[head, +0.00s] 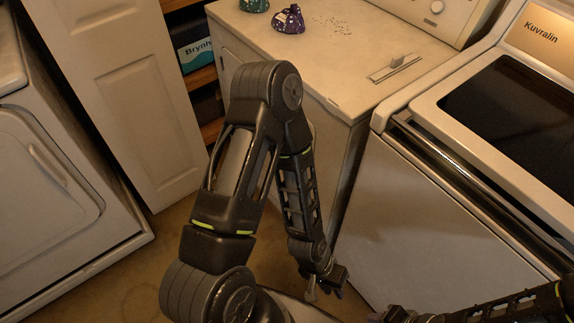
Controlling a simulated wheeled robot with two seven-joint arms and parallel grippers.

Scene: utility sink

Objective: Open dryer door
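A white front-loading appliance at the left edge has a closed door (40,185) with a pale handle (46,164); it looks like the dryer. No label on it is visible. My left arm rises in the middle, bends at the elbow, and its forearm hangs down. My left gripper (325,287) is low at the centre, far to the right of that door, with its small fingers apart and nothing seen between them. My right gripper (392,316) is at the bottom edge, partly cut off, and its fingers are unclear.
A white top-loading machine (345,62) stands behind my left arm, with purple (289,20) and green (254,5) items on top. A Kuvralin appliance (450,105) with a dark lid stands at right. A panelled door (125,85) and shelf (203,78) are behind. Floor (185,235) is clear at left.

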